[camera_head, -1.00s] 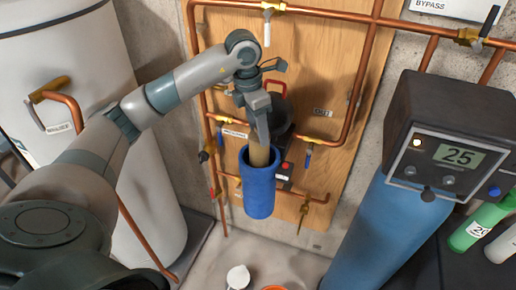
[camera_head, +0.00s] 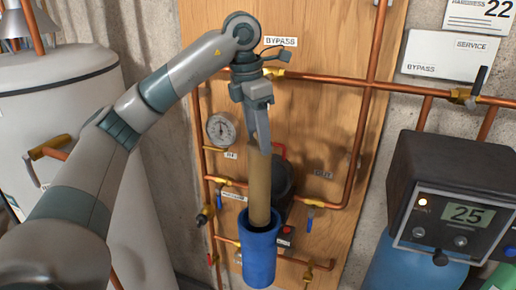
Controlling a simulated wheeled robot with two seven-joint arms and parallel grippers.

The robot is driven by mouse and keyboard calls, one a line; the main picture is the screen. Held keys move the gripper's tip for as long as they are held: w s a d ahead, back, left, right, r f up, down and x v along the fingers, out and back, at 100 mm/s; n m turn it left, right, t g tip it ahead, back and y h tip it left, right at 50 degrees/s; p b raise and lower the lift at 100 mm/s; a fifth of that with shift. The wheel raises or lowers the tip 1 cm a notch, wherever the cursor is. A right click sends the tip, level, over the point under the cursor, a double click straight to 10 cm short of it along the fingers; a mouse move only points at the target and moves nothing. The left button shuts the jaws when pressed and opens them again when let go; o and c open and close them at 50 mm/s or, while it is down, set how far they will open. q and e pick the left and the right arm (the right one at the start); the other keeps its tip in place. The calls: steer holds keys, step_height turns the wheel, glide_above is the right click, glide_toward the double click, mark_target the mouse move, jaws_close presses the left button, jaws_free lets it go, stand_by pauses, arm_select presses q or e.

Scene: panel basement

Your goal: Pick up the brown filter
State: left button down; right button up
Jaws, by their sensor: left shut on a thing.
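The brown filter (camera_head: 259,186) is a tan upright cylinder. Its lower end is inside the blue housing (camera_head: 259,258), and most of its length shows above the rim. My left gripper (camera_head: 262,145) points down from above and is shut on the filter's top end. How much of the filter is still inside the housing is hidden by the blue wall. My right gripper is not in view.
Copper pipes (camera_head: 355,130) with brass valves run across the wooden panel (camera_head: 310,60) around the housing. A gauge (camera_head: 221,130) is left of the filter. A dark rounded part (camera_head: 284,178) sits close behind it. A control box (camera_head: 455,195) stands at right.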

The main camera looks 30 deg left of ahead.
arm_select(q)
steer(key=shift+r, duration=0.6)
steer(key=shift+s, duration=0.1)
stand_by(0.3)
